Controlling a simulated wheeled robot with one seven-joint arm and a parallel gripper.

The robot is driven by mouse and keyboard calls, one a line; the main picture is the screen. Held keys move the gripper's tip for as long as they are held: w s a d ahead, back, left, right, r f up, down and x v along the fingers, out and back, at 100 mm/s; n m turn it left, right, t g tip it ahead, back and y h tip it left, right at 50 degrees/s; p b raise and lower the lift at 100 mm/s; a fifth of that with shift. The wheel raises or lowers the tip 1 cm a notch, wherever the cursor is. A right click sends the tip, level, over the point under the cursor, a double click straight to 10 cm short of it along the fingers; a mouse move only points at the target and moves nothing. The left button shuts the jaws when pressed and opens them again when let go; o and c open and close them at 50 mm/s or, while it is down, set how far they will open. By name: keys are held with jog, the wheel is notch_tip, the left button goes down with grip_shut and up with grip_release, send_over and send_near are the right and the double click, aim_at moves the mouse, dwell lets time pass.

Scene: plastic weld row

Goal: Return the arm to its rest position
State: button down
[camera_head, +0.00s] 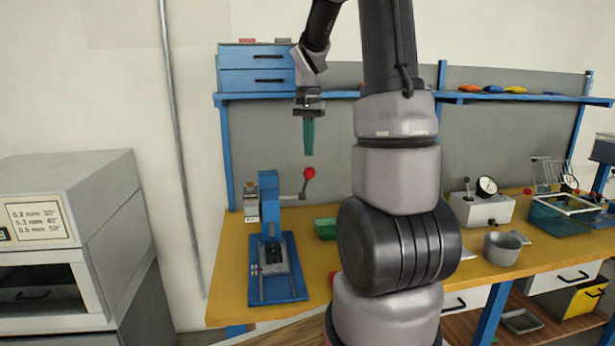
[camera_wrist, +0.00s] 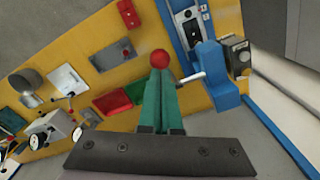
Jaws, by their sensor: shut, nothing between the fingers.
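My arm rises in front of the bench in the head view and bends over at the top. My gripper (camera_head: 309,137) hangs down from it, with green fingers pointing at the bench, high above the yellow bench top. In the wrist view the green fingers of my gripper (camera_wrist: 162,82) lie together and hold nothing. A blue press (camera_head: 270,200) with a red-knobbed lever (camera_head: 309,174) stands on the bench below my gripper, apart from it. In the wrist view the red knob (camera_wrist: 160,59) shows just beyond the fingertips. My arm hides part of the bench middle.
A grey oven-like cabinet (camera_head: 70,240) stands at the left. A blue-framed shelf with blue drawers (camera_head: 256,69) is behind my gripper. On the bench are a green tray (camera_head: 325,228), a dial gauge unit (camera_head: 483,208), a grey bowl (camera_head: 503,247) and a glass-sided tank (camera_head: 562,215).

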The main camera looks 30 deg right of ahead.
dwell(0.5)
jog(key=s+a+r+n+t, duration=0.1)
jog(key=s+a+r+t, duration=0.1)
jog(key=s, duration=0.4)
jog(key=s+a+r+n+t+y, duration=0.1)
jog(key=s+a+r+n+t, duration=0.1)
jog(key=s+a+r, duration=0.3)
jog(key=s+a+r+n+t+y, duration=0.1)
jog(key=s+a+r+n+t, duration=0.1)
jog(key=s+a, duration=0.4)
notch_tip(320, 180, up, 2)
jog(key=s+t, duration=0.1)
jog(key=s, duration=0.1)
jog(key=shift+s+a+r, duration=0.2)
jog(key=shift+s+r, duration=0.05)
jog(key=shift+s, duration=0.15)
